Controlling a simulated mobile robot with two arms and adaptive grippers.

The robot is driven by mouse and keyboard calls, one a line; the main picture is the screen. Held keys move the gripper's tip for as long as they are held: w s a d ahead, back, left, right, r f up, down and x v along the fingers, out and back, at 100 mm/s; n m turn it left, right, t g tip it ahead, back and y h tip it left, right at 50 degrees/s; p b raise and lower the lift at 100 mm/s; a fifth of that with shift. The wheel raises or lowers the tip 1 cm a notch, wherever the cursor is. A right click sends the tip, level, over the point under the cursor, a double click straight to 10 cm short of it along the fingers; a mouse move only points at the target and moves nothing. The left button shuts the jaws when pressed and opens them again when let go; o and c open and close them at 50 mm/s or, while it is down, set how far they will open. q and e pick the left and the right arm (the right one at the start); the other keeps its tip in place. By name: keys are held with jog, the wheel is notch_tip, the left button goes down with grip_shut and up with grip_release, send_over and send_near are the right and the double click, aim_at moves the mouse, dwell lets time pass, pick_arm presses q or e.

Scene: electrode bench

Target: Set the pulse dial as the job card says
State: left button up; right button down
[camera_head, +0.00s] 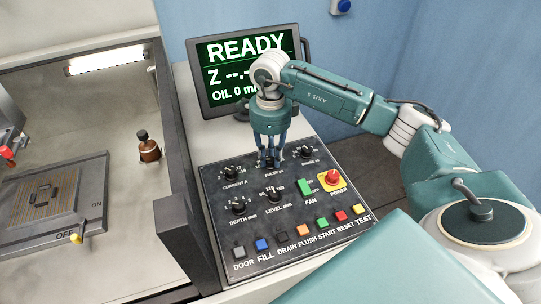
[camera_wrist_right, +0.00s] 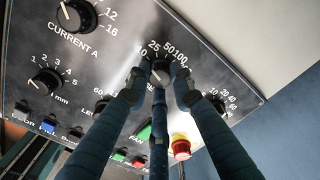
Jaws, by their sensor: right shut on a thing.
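The pulse dial (camera_wrist_right: 160,70) is a small black knob with a light pointer mark, on the black control panel (camera_head: 232,268). Its scale shows 10, 25, 50 and 100 in the right wrist view; I cannot tell exactly which mark the pointer meets. My right gripper (camera_head: 269,158) comes down on the dial from above, its three fingers shut around the knob. In the head view the fingers hide most of the dial, above its pulse label. I cannot see a job card. My left gripper is not in view.
The current dial (camera_head: 233,173), level dial (camera_head: 275,188) and depth dial (camera_head: 238,206) stand close by. The green fan switch (camera_head: 305,187), red power knob (camera_head: 332,178) and a row of coloured buttons are nearer. The screen (camera_head: 250,75) reads READY; an open tank is left.

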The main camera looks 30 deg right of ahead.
aim_at(271, 159)
jog(key=shift+m+b, duration=0.45)
jog(key=shift+m, duration=0.35)
jog(key=shift+m+b, duration=0.6)
jog(key=shift+m, duration=1.4)
jog(key=c, duration=1.5)
grip_release()
notch_tip(271, 159, up, 12)
jog(key=shift+r, duration=0.1)
